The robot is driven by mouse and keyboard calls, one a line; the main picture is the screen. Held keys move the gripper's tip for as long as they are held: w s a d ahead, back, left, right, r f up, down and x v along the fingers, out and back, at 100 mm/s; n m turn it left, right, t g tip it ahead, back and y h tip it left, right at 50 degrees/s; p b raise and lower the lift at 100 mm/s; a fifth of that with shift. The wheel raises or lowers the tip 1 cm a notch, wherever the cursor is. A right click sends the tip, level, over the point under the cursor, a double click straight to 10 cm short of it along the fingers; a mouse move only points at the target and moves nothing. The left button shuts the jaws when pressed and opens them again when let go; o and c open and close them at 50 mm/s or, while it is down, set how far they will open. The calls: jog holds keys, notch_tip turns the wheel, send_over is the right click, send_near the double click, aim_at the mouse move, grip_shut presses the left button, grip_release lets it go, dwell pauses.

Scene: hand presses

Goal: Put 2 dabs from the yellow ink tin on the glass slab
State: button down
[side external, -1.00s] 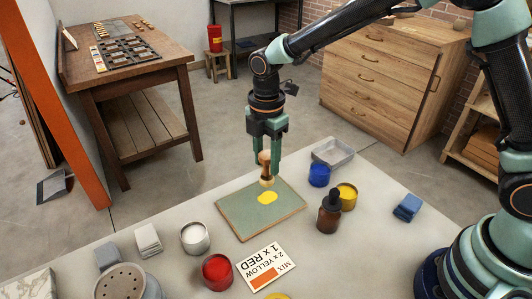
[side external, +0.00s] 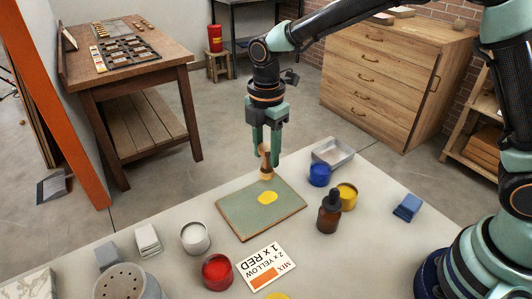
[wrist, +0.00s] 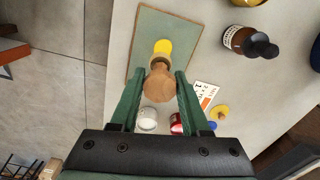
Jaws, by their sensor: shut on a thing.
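My gripper (side external: 265,147) is shut on the wooden handle of a dabber (side external: 266,165), held upright over the far part of the glass slab (side external: 235,219). The dabber also shows between the fingers in the wrist view (wrist: 160,84). The green-grey slab lies flat on the pale table with one yellow ink patch (side external: 267,198) on it. The dabber's lower end looks slightly above the slab, behind the patch. The yellow ink tin (side external: 347,196) stands open to the right of the slab, partly behind a dark dropper bottle (side external: 329,213).
A blue tin (side external: 319,175) and a grey tray (side external: 333,152) stand behind the yellow tin. A white tin (side external: 195,238), a red tin (side external: 217,271) and a mix card (side external: 265,267) are in front of the slab. A blue cloth (side external: 408,207) lies at the right.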

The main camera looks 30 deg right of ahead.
jog(key=s+d+r+g, duration=0.1)
jog(key=s+d+r, duration=0.1)
jog(key=s+d, duration=1.1)
jog(key=shift+w+d+f, duration=0.25)
jog(key=shift+w+f, duration=0.1)
jog(key=shift+f, duration=0.6)
jog(key=shift+w+d+f, duration=0.25)
jog(key=shift+w+f, duration=0.15)
jog(key=shift+f, duration=0.5)
jog(key=shift+w+d+f, duration=0.25)
jog(key=shift+w+f, duration=0.1)
jog(key=shift+f, duration=0.6)
jog(key=shift+f, duration=0.75)
jog(key=shift+r, duration=0.1)
notch_tip(320, 180, up, 7)
dwell(0.6)
dwell(0.4)
